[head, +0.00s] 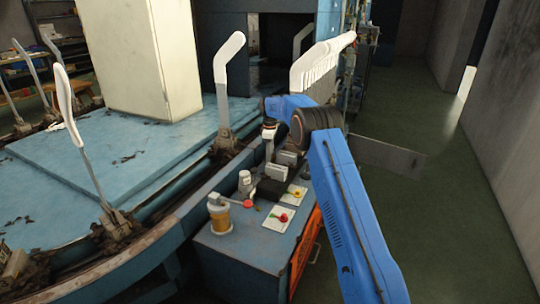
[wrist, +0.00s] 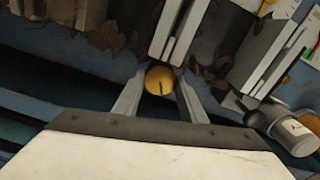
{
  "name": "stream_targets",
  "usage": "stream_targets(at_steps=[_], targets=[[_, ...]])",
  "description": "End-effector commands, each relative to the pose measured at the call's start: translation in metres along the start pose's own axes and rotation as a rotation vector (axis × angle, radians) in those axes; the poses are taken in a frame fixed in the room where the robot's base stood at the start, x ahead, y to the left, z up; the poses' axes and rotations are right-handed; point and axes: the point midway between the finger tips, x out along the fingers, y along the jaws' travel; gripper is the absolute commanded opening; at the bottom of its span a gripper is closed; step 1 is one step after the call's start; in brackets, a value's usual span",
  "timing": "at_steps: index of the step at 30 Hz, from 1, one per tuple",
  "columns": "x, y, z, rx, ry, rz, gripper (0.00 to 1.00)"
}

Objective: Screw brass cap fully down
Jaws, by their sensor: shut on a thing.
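The brass cap (wrist: 159,80) shows in the wrist view as a round yellow disc with a dark slot line across its top. My gripper (wrist: 158,76) has one finger on each side of the cap and is shut on it. What lies under the cap, including any thread, is hidden. In the head view my blue arm reaches over the far end of the blue bench (head: 235,247), and the cap cannot be made out there.
Grey blocks (wrist: 180,30) stand close beyond the cap. White sock boards (head: 228,62) rise nearby. Floor at right is mostly clear.

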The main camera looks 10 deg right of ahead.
Motion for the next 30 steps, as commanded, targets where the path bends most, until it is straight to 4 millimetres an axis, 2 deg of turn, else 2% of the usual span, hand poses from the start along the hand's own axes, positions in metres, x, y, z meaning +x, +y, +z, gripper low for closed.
stream_targets(at_steps=[18,30], targets=[[-0.0006,0.0015,0.0004,0.561,0.001,0.001,0.15],[-0.0006,0.0019,0.0007,0.773,0.001,0.001,0.15]])
